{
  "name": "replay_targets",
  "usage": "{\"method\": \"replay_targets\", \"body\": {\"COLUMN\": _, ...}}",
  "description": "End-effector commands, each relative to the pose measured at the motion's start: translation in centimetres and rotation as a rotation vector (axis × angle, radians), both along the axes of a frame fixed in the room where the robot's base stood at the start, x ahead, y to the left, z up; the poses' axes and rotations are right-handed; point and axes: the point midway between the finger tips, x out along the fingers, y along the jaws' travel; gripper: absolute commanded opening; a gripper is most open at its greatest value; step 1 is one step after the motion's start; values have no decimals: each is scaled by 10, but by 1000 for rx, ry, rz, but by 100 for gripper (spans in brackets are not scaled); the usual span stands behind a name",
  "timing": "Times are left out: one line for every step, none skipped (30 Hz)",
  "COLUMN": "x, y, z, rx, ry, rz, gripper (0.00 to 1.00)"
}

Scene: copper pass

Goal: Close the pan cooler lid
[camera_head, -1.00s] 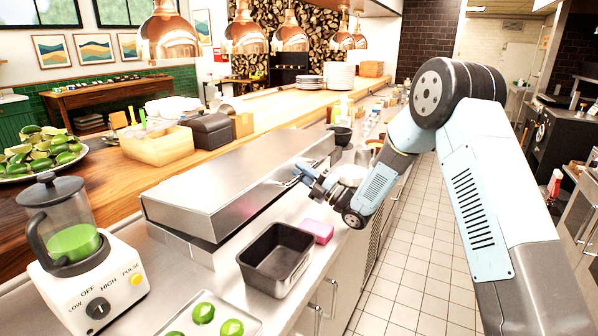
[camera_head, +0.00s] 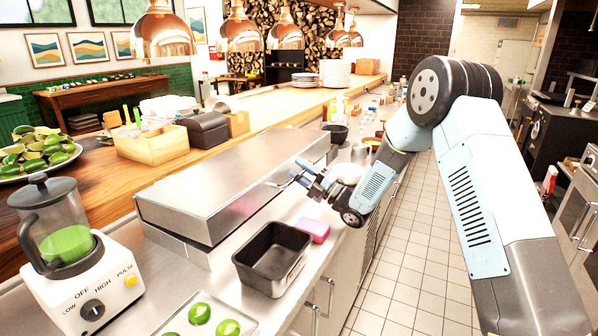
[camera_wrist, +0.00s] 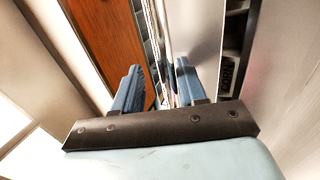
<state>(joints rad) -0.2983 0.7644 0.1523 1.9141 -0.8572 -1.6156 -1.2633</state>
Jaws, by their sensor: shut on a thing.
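The pan cooler is a long stainless steel box on the counter in the head view. Its broad steel lid (camera_head: 235,180) lies over the base (camera_head: 178,246) and appears close to it. How wide any gap is, I cannot tell there. My gripper (camera_head: 298,178) is at the lid's aisle-side edge, shut on the thin lid handle (camera_head: 273,184). In the wrist view, my gripper's two blue fingers (camera_wrist: 157,88) flank a narrow bright metal strip. The grip contact itself is partly hidden.
A black pan (camera_head: 272,258) and a pink sponge (camera_head: 313,230) lie on the counter in front of the cooler. A blender (camera_head: 72,255) and a tray of limes (camera_head: 205,318) stand nearer. The tiled aisle (camera_head: 415,240) at right is clear.

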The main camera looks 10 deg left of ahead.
Motion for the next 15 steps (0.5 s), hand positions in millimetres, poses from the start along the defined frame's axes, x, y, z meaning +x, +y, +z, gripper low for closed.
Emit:
{"method": "replay_targets", "body": {"x": -1, "y": -5, "z": -2, "rx": 0, "ry": 1, "rz": 0, "gripper": 35}}
{"method": "replay_targets", "body": {"x": -1, "y": -8, "z": -4, "rx": 0, "ry": 1, "rz": 0, "gripper": 35}}
{"method": "replay_targets", "body": {"x": -2, "y": -14, "z": -6, "rx": -1, "ry": 1, "rz": -3, "gripper": 35}}
{"method": "replay_targets", "body": {"x": -3, "y": -19, "z": -8, "rx": 0, "ry": 3, "rz": -3, "gripper": 35}}
{"method": "replay_targets", "body": {"x": -4, "y": -24, "z": -11, "rx": -1, "ry": 3, "rz": -4, "gripper": 35}}
{"method": "replay_targets", "body": {"x": -5, "y": -31, "z": -14, "rx": -1, "ry": 4, "rz": -5, "gripper": 35}}
{"method": "replay_targets", "body": {"x": -6, "y": -37, "z": -17, "rx": -1, "ry": 4, "rz": -6, "gripper": 35}}
{"method": "replay_targets", "body": {"x": -7, "y": -42, "z": -20, "rx": -2, "ry": 4, "rz": -6, "gripper": 35}}
{"method": "replay_targets", "body": {"x": -9, "y": -50, "z": -23, "rx": -2, "ry": 4, "rz": -7, "gripper": 35}}
{"method": "replay_targets", "body": {"x": -10, "y": -55, "z": -26, "rx": -2, "ry": 4, "rz": -7, "gripper": 35}}
{"method": "replay_targets", "body": {"x": -11, "y": -60, "z": -29, "rx": -2, "ry": 4, "rz": -7, "gripper": 35}}
{"method": "replay_targets", "body": {"x": -13, "y": -67, "z": -32, "rx": -3, "ry": 6, "rz": -6, "gripper": 35}}
{"method": "replay_targets", "body": {"x": -14, "y": -72, "z": -35, "rx": -3, "ry": 6, "rz": -6, "gripper": 35}}
{"method": "replay_targets", "body": {"x": -15, "y": -77, "z": -37, "rx": -2, "ry": 6, "rz": -6, "gripper": 35}}
{"method": "replay_targets", "body": {"x": -17, "y": -84, "z": -40, "rx": -3, "ry": 6, "rz": -7, "gripper": 35}}
